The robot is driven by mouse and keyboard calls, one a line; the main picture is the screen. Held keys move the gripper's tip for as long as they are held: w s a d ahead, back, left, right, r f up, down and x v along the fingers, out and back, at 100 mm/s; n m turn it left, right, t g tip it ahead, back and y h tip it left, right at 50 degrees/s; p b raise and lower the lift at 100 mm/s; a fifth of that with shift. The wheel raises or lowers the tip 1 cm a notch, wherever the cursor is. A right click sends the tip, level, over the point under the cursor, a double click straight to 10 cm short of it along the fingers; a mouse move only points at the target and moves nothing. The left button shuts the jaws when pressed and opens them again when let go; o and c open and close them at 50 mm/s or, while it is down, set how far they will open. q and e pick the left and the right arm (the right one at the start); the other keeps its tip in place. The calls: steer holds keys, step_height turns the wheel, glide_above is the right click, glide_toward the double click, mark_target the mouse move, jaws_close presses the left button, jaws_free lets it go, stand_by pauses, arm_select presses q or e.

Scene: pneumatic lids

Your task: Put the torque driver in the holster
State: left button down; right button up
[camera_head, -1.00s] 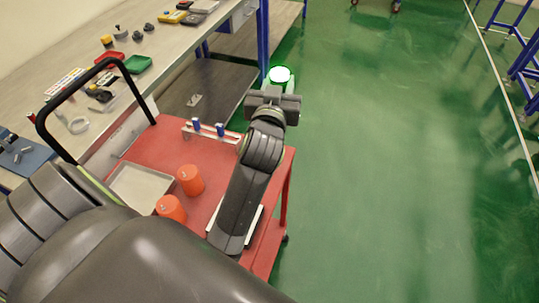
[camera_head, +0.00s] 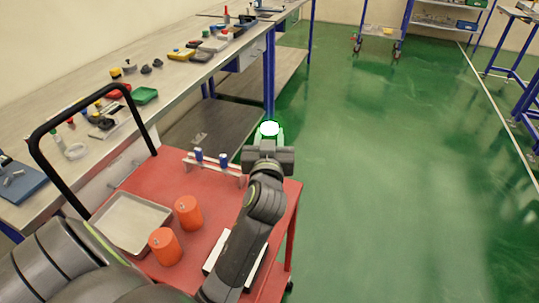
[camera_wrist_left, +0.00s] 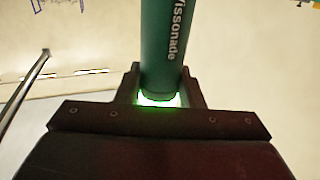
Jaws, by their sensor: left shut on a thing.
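The torque driver shows in the left wrist view as a green cylinder (camera_wrist_left: 166,45) with white lettering, its near end glowing bright green. In the head view its end (camera_head: 270,128) is a white disc ringed in bright green. My left gripper (camera_head: 269,141) is shut on it and holds it beyond the far right corner of the red cart. In the wrist view the dark fingers (camera_wrist_left: 162,93) stand on both sides of the cylinder. I cannot make out a holster for certain. My right gripper is not in view.
The red cart (camera_head: 184,172) carries a rack (camera_head: 214,169) with blue-handled tools, two orange cylinders (camera_head: 188,212) and a grey tray (camera_head: 112,225). A long workbench (camera_head: 167,93) with many small items runs along the left. Green floor to the right is clear.

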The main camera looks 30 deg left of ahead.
arm_select(q)
steer(key=shift+f+b, duration=1.55)
steer(key=shift+f, duration=0.15)
steer(key=shift+f, duration=0.1)
steer(key=c, duration=1)
jaws_free()
steer(key=shift+s, duration=0.1)
steer(key=shift+o, duration=0.2)
